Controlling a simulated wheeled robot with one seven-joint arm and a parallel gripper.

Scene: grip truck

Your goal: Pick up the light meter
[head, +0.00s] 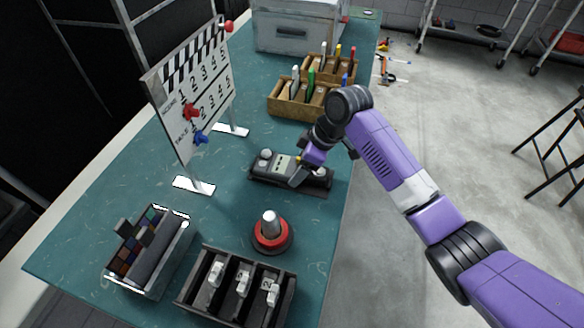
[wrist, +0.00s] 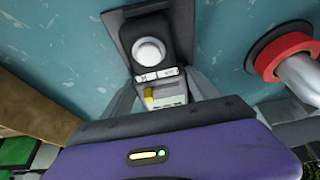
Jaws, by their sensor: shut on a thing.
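The light meter (head: 281,164) is a dark grey device with a white dome and a pale display. It lies on a dark flat tray (head: 252,178) on the teal table. In the wrist view the light meter (wrist: 152,38) shows its dome, two small white labels and part of its display, with the dark tray (wrist: 112,20) under it. My gripper (head: 297,172) reaches down over it from the right. In the wrist view my gripper (wrist: 160,92) has one finger on each side of the meter's body and is shut on it. The meter still appears to be at the tray; any gap beneath is hidden.
A red-based knob with a metal top (head: 271,233) stands nearby. A slotted dark box (head: 236,286) and a grey case (head: 150,250) are in front. A clapperboard (head: 190,90) stands left. Wooden organizers (head: 290,100) and a grey chest (head: 295,28) are behind.

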